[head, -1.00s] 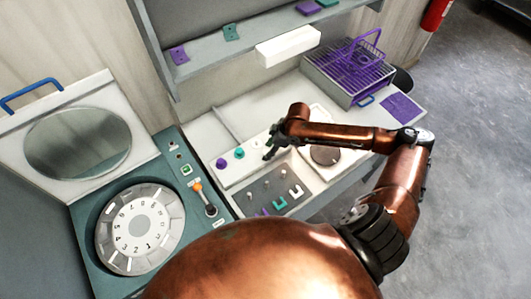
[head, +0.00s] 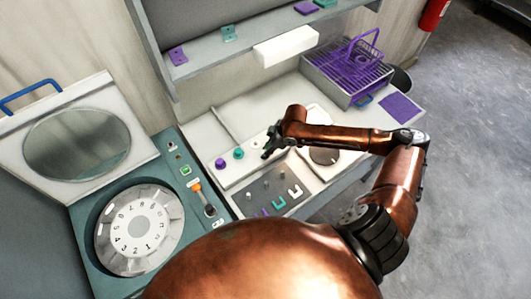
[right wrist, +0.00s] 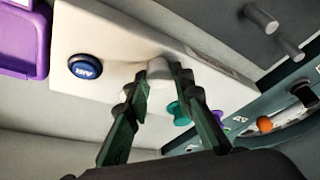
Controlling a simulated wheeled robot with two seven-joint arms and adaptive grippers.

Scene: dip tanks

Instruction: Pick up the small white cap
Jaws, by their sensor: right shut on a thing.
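The small white cap (right wrist: 159,69) shows between my right gripper's fingertips in the right wrist view, and the dark green fingers are closed on its sides. In the head view my right gripper (head: 268,146) is low over the white panel, just right of the teal cap (head: 238,153) and the purple cap (head: 221,163). The white cap cannot be made out clearly there. In the right wrist view the teal cap (right wrist: 179,112) and purple cap (right wrist: 217,115) stand beyond the right finger. My left gripper is out of view.
A grey panel with pegs and U-shaped pieces (head: 273,192) lies in front of the caps. A purple wire basket (head: 352,62) stands at the back right. A shelf (head: 205,60) overhangs the bench.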

